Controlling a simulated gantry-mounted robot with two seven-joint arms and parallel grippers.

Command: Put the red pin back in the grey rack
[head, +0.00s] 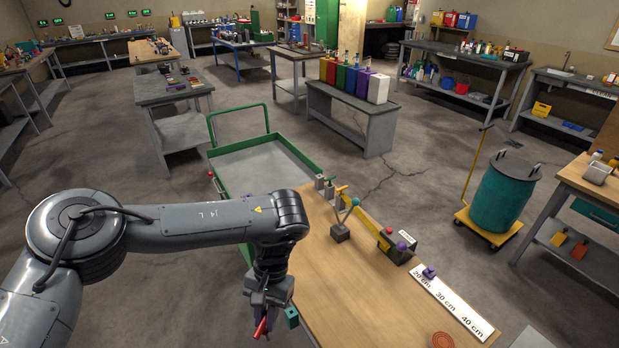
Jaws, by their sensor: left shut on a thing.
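My left gripper (264,312) hangs near the left edge of the wooden table (360,305), shut on the red pin (262,328). The pin is tilted and points down to the left. A dark grey block (400,248) with red and purple parts on top stands at the table's far right side. A smaller grey block (340,232) with rods standing out of it is left of that. I cannot tell which grey block is the rack, and no slots can be made out. My right gripper is not in view.
A white ruler board (452,302) lies on the table's right side, with an orange-red round thing (442,340) near the front. A teal piece (291,317) is by the left edge. A green cart (262,160) stands behind the table, a teal drum (505,192) to the right.

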